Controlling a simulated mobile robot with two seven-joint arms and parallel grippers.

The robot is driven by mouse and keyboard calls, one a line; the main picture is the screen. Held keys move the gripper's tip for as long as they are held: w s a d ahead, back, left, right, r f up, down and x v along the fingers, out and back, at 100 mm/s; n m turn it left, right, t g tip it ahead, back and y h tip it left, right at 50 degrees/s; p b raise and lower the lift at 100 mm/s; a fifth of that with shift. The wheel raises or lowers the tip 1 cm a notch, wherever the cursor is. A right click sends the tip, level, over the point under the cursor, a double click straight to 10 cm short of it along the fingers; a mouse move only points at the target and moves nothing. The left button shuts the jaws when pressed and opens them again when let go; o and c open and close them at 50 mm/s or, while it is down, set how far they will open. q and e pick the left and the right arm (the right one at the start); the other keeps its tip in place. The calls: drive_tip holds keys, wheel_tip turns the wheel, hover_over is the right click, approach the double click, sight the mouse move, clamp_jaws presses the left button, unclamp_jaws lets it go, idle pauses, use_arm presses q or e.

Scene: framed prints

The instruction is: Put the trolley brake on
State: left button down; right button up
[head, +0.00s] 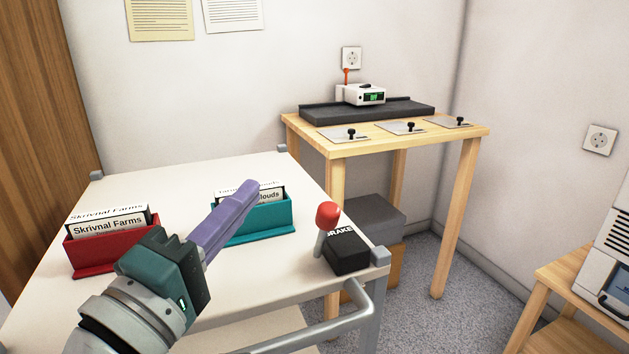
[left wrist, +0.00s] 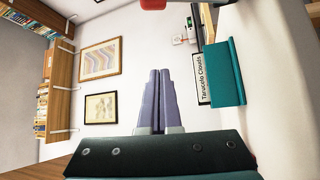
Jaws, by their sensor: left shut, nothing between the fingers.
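The trolley (head: 170,180) has a pale top and a grey rail handle (head: 330,330). At its right front corner sits a black brake block (head: 346,254) with white lettering, partly hidden by the lever. A grey lever with a red knob (head: 328,213) stands roughly upright at the block's left side. My left gripper (head: 250,190), with purple fingers, is shut and empty above the trolley, left of the lever and apart from it. Its closed fingers also show in the left wrist view (left wrist: 160,75). A red thing at that view's top edge is cut off. My right gripper is out of view.
A red card holder (head: 112,253) and a teal one (head: 265,222) stand on the trolley; my gripper partly covers the teal one. A wooden table (head: 335,150) with a white device (head: 363,95) stands behind. The trolley's back middle is clear.

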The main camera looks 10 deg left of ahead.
use_arm(q)
drive_tip(key=d+f+v, duration=0.1)
drive_tip(key=v, duration=0.5)
drive_tip(key=shift+s, duration=0.25)
